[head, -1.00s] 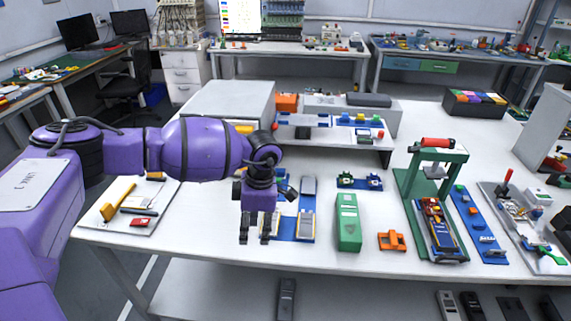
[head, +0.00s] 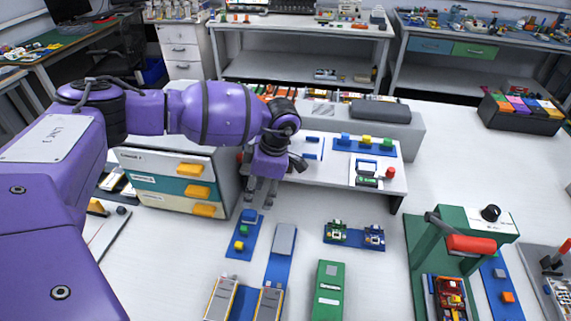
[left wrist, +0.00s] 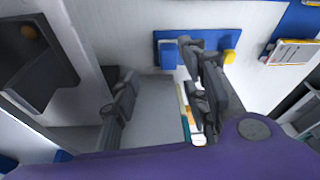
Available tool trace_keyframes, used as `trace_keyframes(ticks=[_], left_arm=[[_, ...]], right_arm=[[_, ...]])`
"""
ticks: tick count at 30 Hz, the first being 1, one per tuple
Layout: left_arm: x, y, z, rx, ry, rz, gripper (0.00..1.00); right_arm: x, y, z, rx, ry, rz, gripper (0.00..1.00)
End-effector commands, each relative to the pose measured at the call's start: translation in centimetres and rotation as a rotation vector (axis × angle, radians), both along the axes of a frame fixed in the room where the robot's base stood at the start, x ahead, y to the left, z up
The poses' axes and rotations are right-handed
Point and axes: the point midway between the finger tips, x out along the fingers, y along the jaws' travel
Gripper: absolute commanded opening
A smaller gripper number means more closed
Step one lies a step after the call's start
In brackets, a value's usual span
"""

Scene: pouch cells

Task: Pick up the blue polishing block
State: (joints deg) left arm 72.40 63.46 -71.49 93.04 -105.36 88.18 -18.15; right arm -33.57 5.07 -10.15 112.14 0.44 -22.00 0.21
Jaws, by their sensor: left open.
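A small blue block (head: 249,215) sits at the far end of a narrow blue mat (head: 236,253) on the white table, with a green and a yellow block nearer on the same mat. Blue blocks also show on the shelf mat; which one is the polishing block I cannot tell. My left gripper (head: 260,192) is open and points down just beyond the near blue block, apart from it. In the left wrist view the fingers (left wrist: 163,95) are spread with nothing between them, and a blue block (left wrist: 168,55) and a yellow block (left wrist: 229,56) show past them.
A drawer unit (head: 143,160) with yellow handles stands left of the gripper. A low white shelf (head: 320,175) stands right of it. A grey piece (head: 284,239), a green box (head: 328,290) and a green press (head: 425,235) stand nearer and rightward.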

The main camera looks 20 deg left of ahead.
Motion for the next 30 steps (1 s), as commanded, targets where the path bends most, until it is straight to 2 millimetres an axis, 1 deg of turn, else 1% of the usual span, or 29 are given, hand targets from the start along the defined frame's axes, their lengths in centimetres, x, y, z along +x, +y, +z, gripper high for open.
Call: trace_keyframes(ticks=[1, 9, 13, 16, 20, 26, 30], left_arm=[[-0.3, 0.2, -0.7, 0.001, 0.007, 0.002, 0.41], [-0.9, 1.0, -3.6, 0.001, 0.008, 0.003, 0.41], [-1.5, 1.6, -5.3, 0.002, 0.007, 0.004, 0.41], [-1.6, 1.9, -6.7, 0.000, 0.007, 0.003, 0.41], [-1.7, 2.1, -7.6, 0.000, 0.007, 0.002, 0.41], [-1.7, 2.1, -7.6, 0.000, 0.007, 0.002, 0.41], [-1.7, 2.1, -7.5, 0.000, 0.007, 0.002, 0.24]], right_arm=[[-0.2, 0.0, -0.1, -0.001, 0.003, -0.001, 0.40], [-0.8, -0.1, 0.0, 0.000, 0.012, -0.005, 0.40], [-0.7, 0.0, 0.4, 0.003, 0.008, -0.005, 0.40], [-0.6, 0.1, 0.4, 0.005, 0.008, -0.004, 0.40], [-0.5, 0.2, 0.4, 0.005, 0.005, -0.002, 0.40], [0.0, 0.3, 0.5, 0.006, -0.001, 0.000, 0.40], [0.3, 0.3, 0.6, 0.007, -0.006, 0.002, 0.40]])
